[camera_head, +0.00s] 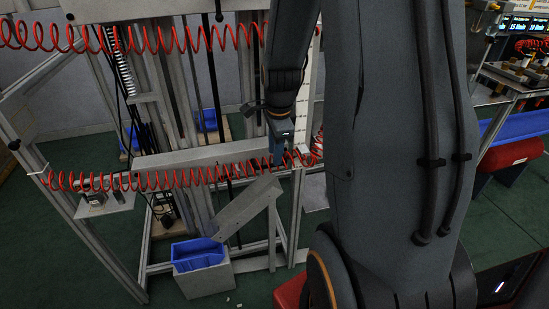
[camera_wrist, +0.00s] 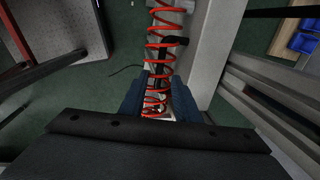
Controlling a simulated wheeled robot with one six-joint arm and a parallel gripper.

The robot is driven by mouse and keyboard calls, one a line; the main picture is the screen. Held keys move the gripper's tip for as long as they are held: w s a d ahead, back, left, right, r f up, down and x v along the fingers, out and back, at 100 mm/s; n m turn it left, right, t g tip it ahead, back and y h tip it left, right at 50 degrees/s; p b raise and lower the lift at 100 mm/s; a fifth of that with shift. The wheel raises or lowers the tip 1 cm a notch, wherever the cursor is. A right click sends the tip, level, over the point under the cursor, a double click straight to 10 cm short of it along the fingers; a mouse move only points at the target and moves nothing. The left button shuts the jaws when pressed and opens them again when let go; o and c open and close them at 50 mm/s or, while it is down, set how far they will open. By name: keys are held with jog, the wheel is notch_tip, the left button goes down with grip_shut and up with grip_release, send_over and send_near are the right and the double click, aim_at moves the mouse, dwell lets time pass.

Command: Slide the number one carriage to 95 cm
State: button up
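My gripper (camera_head: 279,155) is at the right end of the long pale beam (camera_head: 205,154), in front of the frame. In the wrist view my gripper (camera_wrist: 160,76) has its two dark blue fingers apart. A red coiled hose (camera_wrist: 158,53) runs through the view between them, and I cannot tell how far below the fingertips it lies. A small dark part (camera_wrist: 174,40) crosses the coil just past the fingertips. I cannot make out a number one label or a 95 cm mark, and I cannot tell which part is the carriage.
The lower red coil (camera_head: 140,180) runs along the beam, and another red coil (camera_head: 110,38) hangs above. A sloped grey plate (camera_head: 246,207) and a grey box with a blue bin (camera_head: 198,255) stand below. A bench with a red roll (camera_head: 508,155) is at the right.

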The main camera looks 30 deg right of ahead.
jog(key=shift+w+d+f, duration=0.1)
jog(key=shift+w+f, duration=0.05)
jog(key=shift+f, duration=0.7)
jog(key=shift+w+f, duration=0.15)
jog(key=shift+f, duration=0.7)
jog(key=shift+c, duration=0.4)
grip_shut()
